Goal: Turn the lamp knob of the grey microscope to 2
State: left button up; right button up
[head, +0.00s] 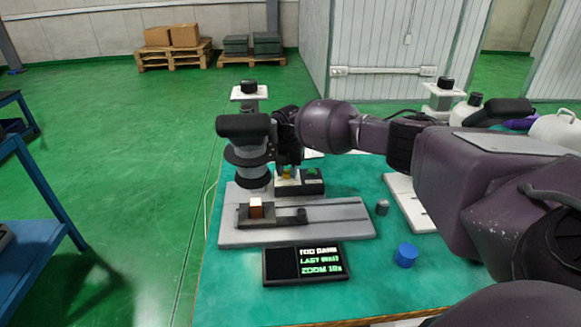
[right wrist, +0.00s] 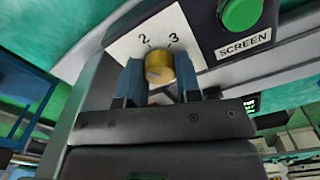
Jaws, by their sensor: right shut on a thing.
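The grey microscope (head: 248,158) stands on the green-topped table on a flat grey base (head: 335,215). Its lamp knob (right wrist: 159,68) is a small yellow cylinder on a white plate. The figures 2 and 3 show on the plate beyond the knob, 2 to the left and 3 to the right. I cannot make out a pointer mark on the knob. My left gripper is not in view.
A dark box with a green button (right wrist: 241,12) labelled SCREEN adjoins the knob plate. A display (head: 305,264) lies in front of the base. A blue cap (head: 406,254) and a small grey cylinder (head: 382,207) stand to the right. A second microscope (head: 440,94) is partly hidden by my right arm.

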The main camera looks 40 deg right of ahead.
jog(key=shift+r+m+p, duration=0.35)
jog(key=shift+m+p, duration=0.2)
jog(key=shift+m, duration=0.45)
jog(key=m+p, duration=0.1)
jog(key=m, duration=0.1)
jog(key=shift+m, duration=0.3)
jog(key=m+p, duration=0.2)
jog(key=m, duration=0.1)
jog(key=shift+f, duration=0.2)
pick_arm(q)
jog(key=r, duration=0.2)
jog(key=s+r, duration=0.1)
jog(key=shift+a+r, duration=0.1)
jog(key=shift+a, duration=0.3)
pick_arm(e)
jog(key=shift+f+m, duration=0.1)
jog(key=shift+m, duration=0.3)
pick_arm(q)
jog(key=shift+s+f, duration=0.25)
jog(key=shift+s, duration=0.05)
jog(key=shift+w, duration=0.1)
